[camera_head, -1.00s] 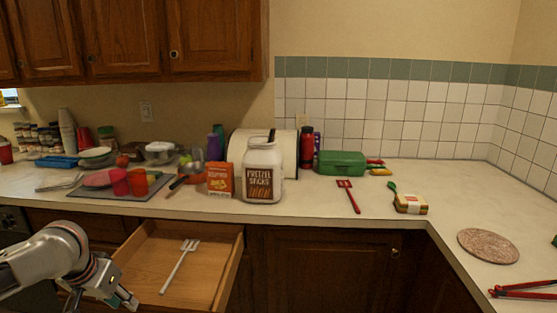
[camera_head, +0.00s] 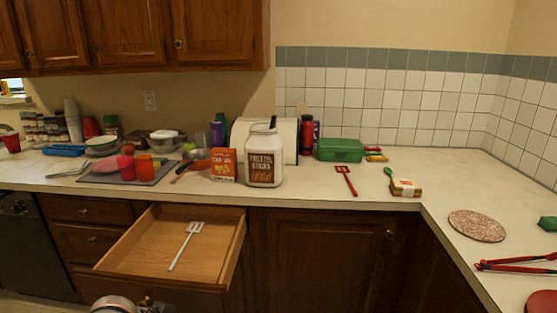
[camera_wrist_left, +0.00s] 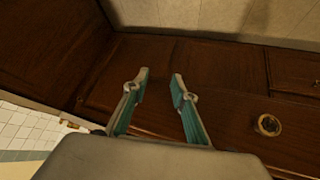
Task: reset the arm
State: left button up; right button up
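In the head view, a small part of my left arm (camera_head: 118,304) shows at the bottom edge, below the open drawer; its gripper is out of that view. In the left wrist view, my left gripper (camera_wrist_left: 160,82) has its two fingers spread apart with nothing between them. Dark wooden cabinet fronts and a round knob (camera_wrist_left: 267,125) lie beyond the fingers. My right gripper is not in view.
The drawer (camera_head: 128,258) is pulled out and holds a grey slotted spatula (camera_head: 183,247). The counter above carries a pretzel jar (camera_head: 264,158), an orange box (camera_head: 223,164), a green case (camera_head: 340,150) and a round speckled board (camera_head: 477,225).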

pick_arm(q)
jog(key=s+d+f+t, duration=0.3)
jog(key=s+d+f, duration=0.2)
jog(key=s+f, duration=0.5)
jog(key=s+a+f+t+y, duration=0.1)
jog(key=s+a+f, duration=0.3)
jog(key=s, duration=0.6)
jog(key=shift+y, duration=0.4)
